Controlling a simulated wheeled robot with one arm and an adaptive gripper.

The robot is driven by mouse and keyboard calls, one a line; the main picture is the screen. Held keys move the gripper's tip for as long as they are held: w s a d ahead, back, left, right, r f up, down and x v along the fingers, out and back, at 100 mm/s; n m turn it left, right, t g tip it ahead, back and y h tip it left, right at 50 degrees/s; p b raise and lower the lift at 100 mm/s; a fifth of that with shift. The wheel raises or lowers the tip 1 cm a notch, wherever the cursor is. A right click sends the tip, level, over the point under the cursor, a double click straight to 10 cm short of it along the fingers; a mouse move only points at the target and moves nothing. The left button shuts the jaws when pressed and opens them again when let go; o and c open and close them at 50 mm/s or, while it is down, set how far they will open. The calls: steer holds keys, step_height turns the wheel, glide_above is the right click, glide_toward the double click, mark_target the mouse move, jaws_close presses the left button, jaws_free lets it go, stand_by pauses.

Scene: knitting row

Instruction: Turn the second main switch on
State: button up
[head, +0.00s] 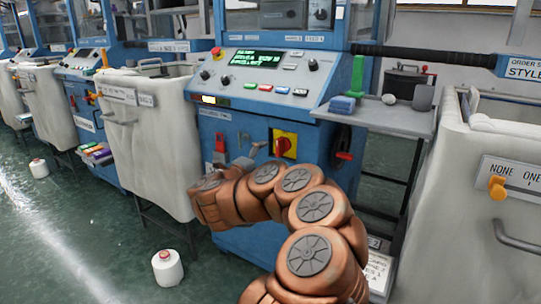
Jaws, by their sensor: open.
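A red rotary main switch on a yellow plate (285,143) is on the front of the blue machine in the middle, below its control panel. Its handle angle is too small to read surely. Another red and yellow switch (91,97) shows small on the blue machine to the left. My copper-coloured arm reaches up from the bottom. My gripper (246,160), grey and partly hidden by my arm, is open just left of the middle switch. I see no clear contact with the switch, and its fingertips are hard to make out.
The panel above has a green-lit display (257,59) and coloured buttons. A shelf (385,117) with a blue block and green tool juts out at right. White fabric bins (150,150) flank the machine. A yarn cone (167,268) stands on the green floor.

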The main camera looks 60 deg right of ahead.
steer(key=shift+a, duration=1.1)
